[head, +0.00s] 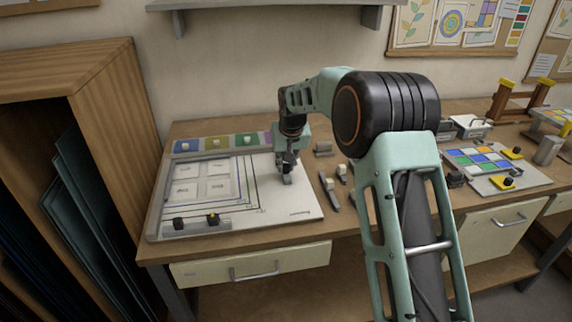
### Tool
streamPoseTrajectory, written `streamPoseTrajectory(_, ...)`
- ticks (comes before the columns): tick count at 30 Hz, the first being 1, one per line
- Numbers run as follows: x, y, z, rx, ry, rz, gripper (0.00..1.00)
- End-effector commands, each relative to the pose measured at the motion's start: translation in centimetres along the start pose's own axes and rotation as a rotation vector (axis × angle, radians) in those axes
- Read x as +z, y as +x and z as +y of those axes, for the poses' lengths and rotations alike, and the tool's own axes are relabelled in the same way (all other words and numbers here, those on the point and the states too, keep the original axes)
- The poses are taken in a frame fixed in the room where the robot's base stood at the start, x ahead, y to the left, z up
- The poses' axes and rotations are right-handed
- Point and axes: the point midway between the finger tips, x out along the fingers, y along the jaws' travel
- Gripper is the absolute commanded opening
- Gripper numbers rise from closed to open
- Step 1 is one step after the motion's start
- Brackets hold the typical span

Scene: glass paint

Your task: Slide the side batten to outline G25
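A white board (291,207) with several nested dark outlines (247,190) lies on the bench at left. Grey bars edge its left side and its front. I cannot tell which bar is the side batten, nor read the outline labels. My gripper (287,178) points down over the right part of the board, right of the outlines. Its fingertips are small and dark here; I cannot tell whether they are open or hold something.
Colored tiles (218,144) line the board's back edge. Loose grey tools (330,194) and a grey block (323,148) lie right of the board. A tray with colored squares (480,160) is farther right. A wooden rack (85,70) stands at left; a shelf (270,4) hangs above.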

Motion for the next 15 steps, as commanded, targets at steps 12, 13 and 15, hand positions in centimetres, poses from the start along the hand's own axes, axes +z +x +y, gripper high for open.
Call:
streamPoseTrajectory(12,0.0,0.0,-0.7,-0.001,-0.002,0.000,0.00)
streamPoseTrajectory(13,0.0,0.0,-1.2,-0.002,-0.003,0.000,0.00)
streamPoseTrajectory(15,0.0,0.1,-2.7,-0.003,-0.005,0.000,0.00)
